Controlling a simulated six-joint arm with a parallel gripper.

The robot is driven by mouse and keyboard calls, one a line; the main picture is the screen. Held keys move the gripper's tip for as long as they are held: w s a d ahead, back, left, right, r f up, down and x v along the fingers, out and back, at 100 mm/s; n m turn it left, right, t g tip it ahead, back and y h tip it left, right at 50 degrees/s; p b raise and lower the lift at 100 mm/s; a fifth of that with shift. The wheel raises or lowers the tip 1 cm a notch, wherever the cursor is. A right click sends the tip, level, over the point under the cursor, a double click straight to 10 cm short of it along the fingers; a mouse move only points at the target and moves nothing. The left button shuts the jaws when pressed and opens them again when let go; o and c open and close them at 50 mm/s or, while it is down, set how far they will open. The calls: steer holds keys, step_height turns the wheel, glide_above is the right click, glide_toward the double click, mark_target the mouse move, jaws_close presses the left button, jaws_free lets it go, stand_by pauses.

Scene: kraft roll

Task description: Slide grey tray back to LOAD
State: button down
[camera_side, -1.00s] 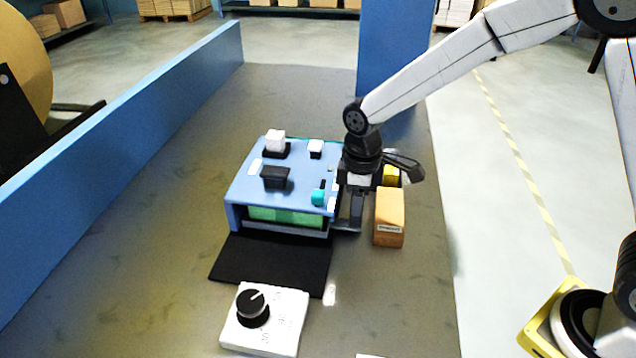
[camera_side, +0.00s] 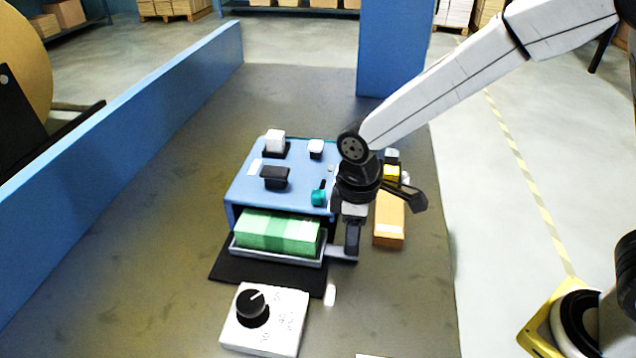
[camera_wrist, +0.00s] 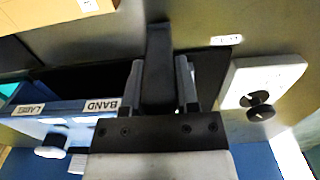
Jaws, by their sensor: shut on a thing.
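The grey tray (camera_side: 276,257) juts out of the front of the blue machine (camera_side: 243,190) and lies over a black mat (camera_side: 262,276). It carries a banded green stack (camera_side: 278,232). A tab (camera_side: 340,254) sticks out from the tray's right side. My gripper (camera_side: 352,248) points down at this tab and is shut on it; the fingers hide part of the grip. In the wrist view my gripper (camera_wrist: 160,65) fills the middle, and the tray is mostly hidden. The machine's BAND label (camera_wrist: 101,105) and LABEL label (camera_wrist: 29,109) show there. I cannot read a LOAD mark.
A white box with a black dial (camera_side: 264,320) stands in front of the mat. A brown box (camera_side: 389,222) stands close to the right of my gripper, with a yellow item (camera_side: 391,172) behind it. A blue wall (camera_side: 120,150) runs along the left. The table left of the machine is clear.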

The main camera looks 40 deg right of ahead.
steer(key=s+a, duration=0.3)
steer(key=shift+s+a, duration=0.35)
steer(key=shift+a, duration=0.05)
steer(key=shift+c, duration=1.8)
jaws_free()
step_height(320, 180, up, 8)
steer(key=shift+f, duration=0.1)
